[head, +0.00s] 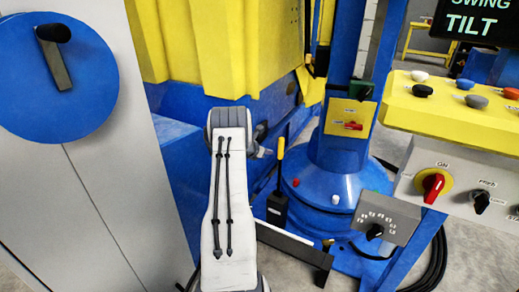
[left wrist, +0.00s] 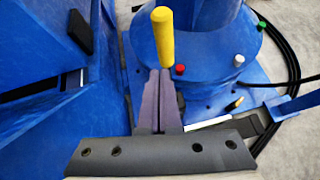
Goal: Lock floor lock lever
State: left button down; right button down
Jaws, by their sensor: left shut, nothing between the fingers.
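The floor lock lever has a yellow handle (head: 281,150) on a dark shaft that rises from a black base (head: 277,209) at the foot of the blue column. The handle stands nearly upright. In the left wrist view the yellow handle (left wrist: 163,38) shows just beyond my left fingertips (left wrist: 160,76), which are shut and empty. The fingers hide the lower part of the lever there. In the head view my left gripper (head: 264,152) is mostly behind my white arm, close to the left of the handle. I cannot tell whether it touches. My right gripper is out of view.
A blue column base (head: 318,190) with small coloured pegs stands right of the lever. A black-and-white bar (head: 305,249) lies low in front. A blue machine body (head: 190,98) is at left. The yellow control panel (head: 455,108) and a dial box (head: 375,218) are at right.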

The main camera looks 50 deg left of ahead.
pick_arm(q)
jog(key=s+r+p, duration=0.1)
jog(key=s+r, duration=0.5)
jog(key=r, duration=0.1)
jog(key=shift+s+d, duration=0.35)
jog(key=shift+d, duration=0.05)
jog(key=shift+f, duration=0.1)
